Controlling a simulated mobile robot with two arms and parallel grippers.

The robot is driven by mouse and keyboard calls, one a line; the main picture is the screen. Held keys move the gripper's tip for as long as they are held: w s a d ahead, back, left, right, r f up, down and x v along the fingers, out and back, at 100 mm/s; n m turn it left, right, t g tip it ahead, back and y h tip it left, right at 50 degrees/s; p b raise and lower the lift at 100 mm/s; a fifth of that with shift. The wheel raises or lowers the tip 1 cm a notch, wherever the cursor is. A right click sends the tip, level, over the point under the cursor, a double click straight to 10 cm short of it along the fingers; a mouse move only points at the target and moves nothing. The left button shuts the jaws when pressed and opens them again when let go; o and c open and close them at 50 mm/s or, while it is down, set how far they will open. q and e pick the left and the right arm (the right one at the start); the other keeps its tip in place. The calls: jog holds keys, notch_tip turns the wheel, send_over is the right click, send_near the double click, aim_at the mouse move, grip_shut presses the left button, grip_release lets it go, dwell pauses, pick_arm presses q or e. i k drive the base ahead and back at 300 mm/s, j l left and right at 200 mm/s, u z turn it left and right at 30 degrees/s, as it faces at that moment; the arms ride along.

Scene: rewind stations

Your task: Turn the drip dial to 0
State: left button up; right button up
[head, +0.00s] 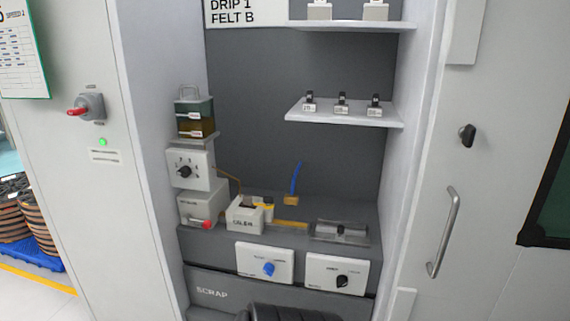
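The dial that looks like the drip dial is a black knob (184,171) on the front of a white box (199,155), at the left of the recess. Small marks surround the knob; its numbers and pointer setting are too small to read. A reservoir (196,118) with a handle and amber liquid stands above this box, and a thin brown tube runs from the box to the right. Neither of my grippers is in the head view.
A sign (243,12) reads "DRIP 1 FELT B". Below the dial is a box with a red knob (207,224). A blue knob (269,269) and another black knob (341,281) sit on front panels. Shelves (340,113) project at the right. The recess's side walls flank the space.

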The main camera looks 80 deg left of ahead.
aim_at(185, 171)
jog(key=u, duration=3.35)
